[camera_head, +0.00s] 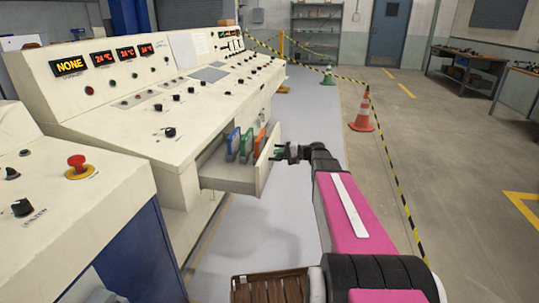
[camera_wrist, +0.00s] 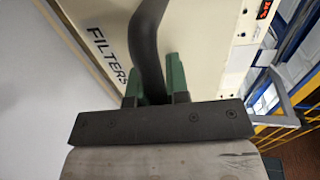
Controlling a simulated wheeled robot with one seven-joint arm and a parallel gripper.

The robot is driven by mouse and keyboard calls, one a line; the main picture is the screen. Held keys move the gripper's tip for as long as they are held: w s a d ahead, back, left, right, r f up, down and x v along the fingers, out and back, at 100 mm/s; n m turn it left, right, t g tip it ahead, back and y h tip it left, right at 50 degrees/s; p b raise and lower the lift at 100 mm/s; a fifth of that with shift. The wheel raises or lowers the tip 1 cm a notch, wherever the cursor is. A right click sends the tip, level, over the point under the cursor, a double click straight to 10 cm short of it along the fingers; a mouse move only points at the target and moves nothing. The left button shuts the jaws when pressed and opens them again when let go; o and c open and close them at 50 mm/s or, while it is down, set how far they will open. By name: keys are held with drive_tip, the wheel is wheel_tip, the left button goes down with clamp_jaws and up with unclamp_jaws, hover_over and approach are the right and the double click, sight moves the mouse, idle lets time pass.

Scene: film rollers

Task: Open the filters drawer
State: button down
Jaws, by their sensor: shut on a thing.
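The filters drawer (camera_head: 228,181) stands pulled out from the cream control console, with upright blue filters (camera_head: 232,141) and an orange filter (camera_head: 260,141) inside. In the wrist view its cream front (camera_wrist: 105,72) carries the word FILTERS. My gripper (camera_head: 283,153) is at the drawer's outer front. In the wrist view the green fingers of my gripper (camera_wrist: 155,80) are shut on the dark curved drawer handle (camera_wrist: 146,38), one finger on each side. The far part of the drawer's inside is hidden.
The console (camera_head: 140,125) with knobs and displays runs along the left. A nearer panel has a red emergency button (camera_head: 77,165). An orange cone (camera_head: 362,115) and striped tape (camera_head: 390,165) stand to the right. Grey floor (camera_head: 270,220) lies clear below the drawer.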

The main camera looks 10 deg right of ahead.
drive_tip(key=shift+f+v, duration=0.25)
drive_tip(key=shift+v, duration=0.95)
drive_tip(key=c, duration=1.1)
unclamp_jaws()
drive_tip(key=shift+d, duration=0.1)
drive_tip(key=v, duration=1)
drive_tip(key=shift+d, duration=0.35)
drive_tip(key=shift+s, duration=0.15)
